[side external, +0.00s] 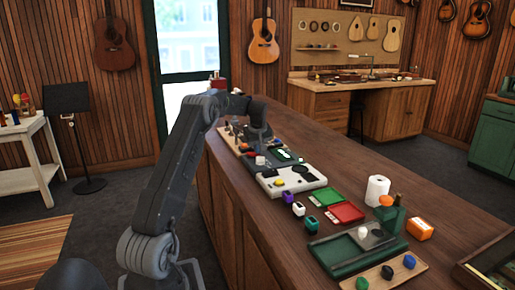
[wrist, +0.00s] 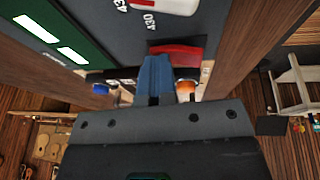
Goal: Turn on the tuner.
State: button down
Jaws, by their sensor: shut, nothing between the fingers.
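The tuner looks to be the dark grey panel (wrist: 112,28) in the wrist view, with printed numbers and a green section (wrist: 62,32) bearing two lit white windows. A red block like a switch (wrist: 178,50) sits near its edge. A white part with red (wrist: 165,5) is cut off at the top. My gripper (wrist: 155,62) is shut and empty, its tips just beside the red block; I cannot tell whether they touch it. In the side view the dark panel (side external: 283,156) lies on the counter, partly hidden by my gripper (side external: 257,147).
On the wooden counter (side external: 350,155), a white box with dark knobs (side external: 291,178) sits next to the panel. Nearer are green and red trays (side external: 346,213), small coloured blocks, a paper roll (side external: 377,190) and an orange box (side external: 420,229). The counter's right side is mostly clear.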

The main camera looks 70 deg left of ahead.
jog(key=shift+s+r, duration=0.15)
jog(key=shift+s, duration=0.6)
jog(key=shift+r, duration=0.1)
jog(key=shift+r, duration=0.3)
jog(key=w+v, duration=0.3)
jog(key=v, duration=0.9)
jog(key=shift+a+r, duration=0.3)
jog(key=shift+r, duration=0.35)
